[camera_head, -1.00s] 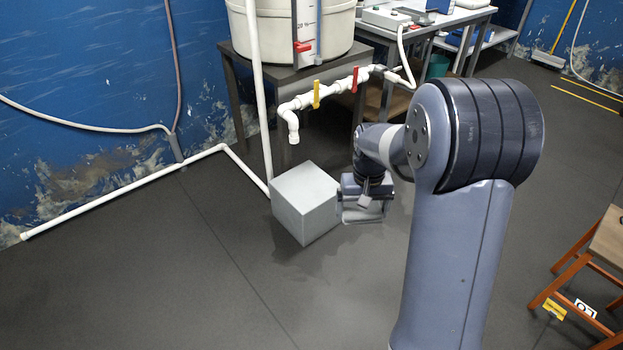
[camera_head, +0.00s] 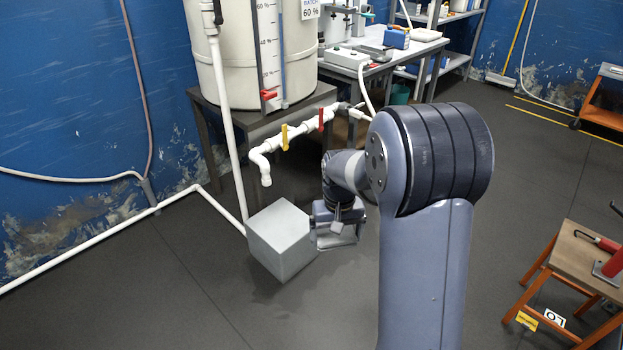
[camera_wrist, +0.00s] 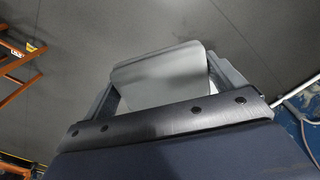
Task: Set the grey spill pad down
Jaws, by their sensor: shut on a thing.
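The grey spill pad (camera_head: 282,243) looks like a thick pale grey block in the head view. It is near the floor, below the open end of the white tap pipe (camera_head: 265,178), and looks tilted. My gripper (camera_head: 322,232) is at its right side and shut on it. In the wrist view the pad (camera_wrist: 165,78) sits between the two fingers of my gripper (camera_wrist: 170,82). The pad's underside is hidden, so I cannot tell whether it touches the floor.
A white tank (camera_head: 235,60) stands on a dark stand (camera_head: 225,122) behind the pad. A white pipe (camera_head: 100,243) runs along the blue wall. A wooden stool (camera_head: 580,262) stands at the right. A darker patch (camera_head: 265,291) shows on the floor near the pad. The front-left floor is clear.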

